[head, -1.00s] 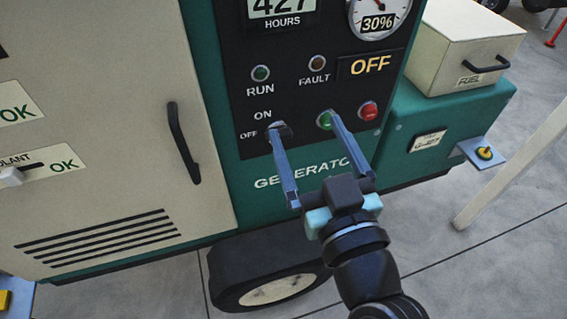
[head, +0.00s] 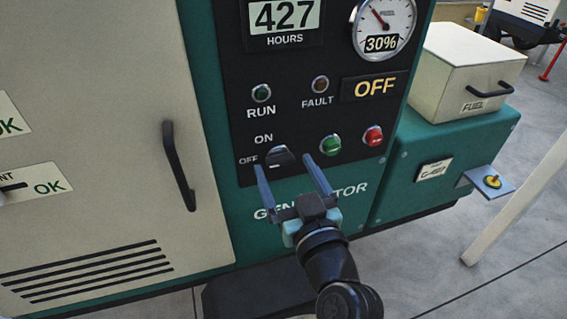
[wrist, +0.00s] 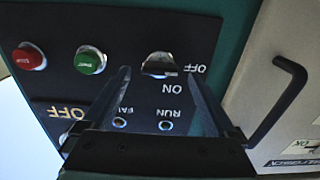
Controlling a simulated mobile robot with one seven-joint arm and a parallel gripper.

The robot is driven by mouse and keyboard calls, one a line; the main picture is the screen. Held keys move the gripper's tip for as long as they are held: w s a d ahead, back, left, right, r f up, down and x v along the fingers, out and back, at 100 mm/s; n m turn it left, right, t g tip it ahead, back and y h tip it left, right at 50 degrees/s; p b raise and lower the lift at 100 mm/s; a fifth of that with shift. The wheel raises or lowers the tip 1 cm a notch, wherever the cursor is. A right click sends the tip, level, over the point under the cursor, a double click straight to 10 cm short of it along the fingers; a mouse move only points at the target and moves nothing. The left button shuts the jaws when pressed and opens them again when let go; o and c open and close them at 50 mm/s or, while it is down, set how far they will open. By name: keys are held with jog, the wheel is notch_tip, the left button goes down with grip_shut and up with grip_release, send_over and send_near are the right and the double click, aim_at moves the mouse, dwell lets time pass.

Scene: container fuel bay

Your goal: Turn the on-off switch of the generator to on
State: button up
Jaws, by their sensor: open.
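The generator's on-off switch (head: 279,157) is a dark rotary knob low on the black panel, with ON above it and OFF to its left. Its bar lies roughly level, toward the OFF label. The panel display (head: 375,88) reads OFF. My gripper (head: 283,162) is open and empty, its two blue-grey fingers pointing up at the panel. In the head view the fingertips lie either side of the switch. In the wrist view, which is upside down, the switch (wrist: 160,65) shows between the fingertips (wrist: 158,74). I cannot tell the remaining depth gap.
A green button (head: 330,145) and a red button (head: 373,136) sit right of the switch. A beige door with a black handle (head: 179,168) is at left. A fuel box (head: 468,75) stands at right. Open floor lies at lower right.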

jog(key=shift+x, duration=0.95)
jog(key=c, duration=1.4)
jog(key=shift+o, duration=0.2)
jog(key=shift+m, duration=0.4)
jog(key=m+p, duration=0.2)
jog(key=m, duration=0.3)
jog(key=shift+d+p, duration=0.1)
jog(key=shift+p, duration=0.2)
jog(key=m+p, duration=0.2)
jog(key=m, duration=0.4)
jog(key=shift+f, duration=0.1)
